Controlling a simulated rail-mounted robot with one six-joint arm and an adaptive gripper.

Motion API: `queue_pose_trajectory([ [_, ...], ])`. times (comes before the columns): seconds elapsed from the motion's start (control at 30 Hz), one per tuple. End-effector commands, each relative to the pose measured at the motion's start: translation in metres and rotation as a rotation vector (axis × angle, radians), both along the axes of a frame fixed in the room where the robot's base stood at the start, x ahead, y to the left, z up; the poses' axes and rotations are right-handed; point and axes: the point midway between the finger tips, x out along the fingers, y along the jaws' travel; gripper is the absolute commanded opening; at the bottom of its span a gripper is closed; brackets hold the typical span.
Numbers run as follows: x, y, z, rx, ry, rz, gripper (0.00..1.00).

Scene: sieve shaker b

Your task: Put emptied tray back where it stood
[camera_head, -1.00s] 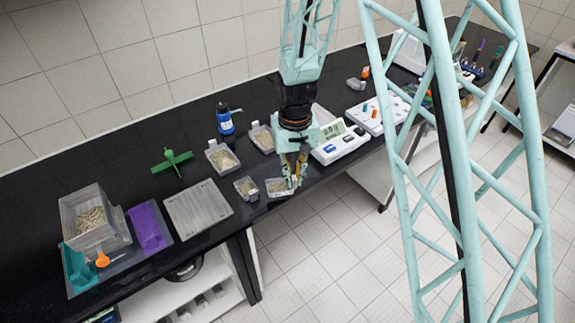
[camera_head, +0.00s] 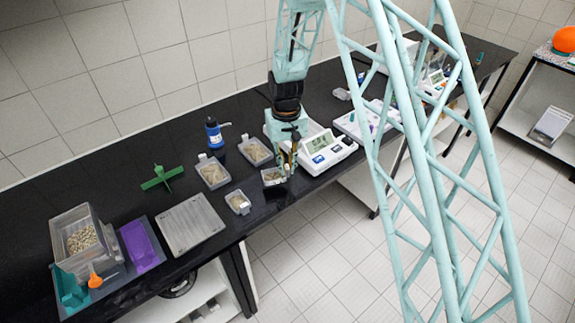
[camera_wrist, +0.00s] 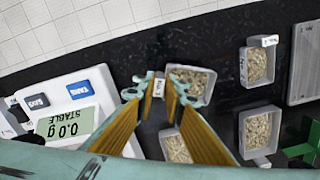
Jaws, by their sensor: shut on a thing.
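My gripper (camera_head: 287,173) is shut on a small clear tray (camera_head: 271,177). In the wrist view the fingertips (camera_wrist: 160,93) close on the tray's labelled end tab, and the tray (camera_wrist: 194,80) extends beyond them. Tan grainy material still shows in this tray. It is at the front part of the black bench, left of the balance. I cannot tell whether it touches the bench top. Three similar trays with tan grains stand nearby: one at the back (camera_head: 256,151), one to the left (camera_head: 213,173) and one in front (camera_head: 238,202).
The white balance (camera_head: 322,150) stands close to the right and reads 0.0 g in the wrist view (camera_wrist: 62,128). A blue-capped bottle (camera_head: 214,133), a green part (camera_head: 162,177), a grey plate (camera_head: 191,224) and a grain-filled container (camera_head: 80,240) lie leftward. The bench's front edge is close.

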Motion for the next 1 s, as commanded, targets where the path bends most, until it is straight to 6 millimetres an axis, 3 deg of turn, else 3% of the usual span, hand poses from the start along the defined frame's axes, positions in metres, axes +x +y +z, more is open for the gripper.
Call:
queue_pose_trajectory([
  [0.13,0.024,-0.003,-0.002,0.0,-0.001,-0.002,0.05],
  [0.33,0.042,-0.005,-0.004,0.0,0.0,-0.001,0.05],
  [0.8,0.045,-0.005,-0.005,0.0,0.0,-0.001,0.05],
  [1.0,0.045,-0.005,-0.016,0.0,0.002,-0.001,0.05],
])
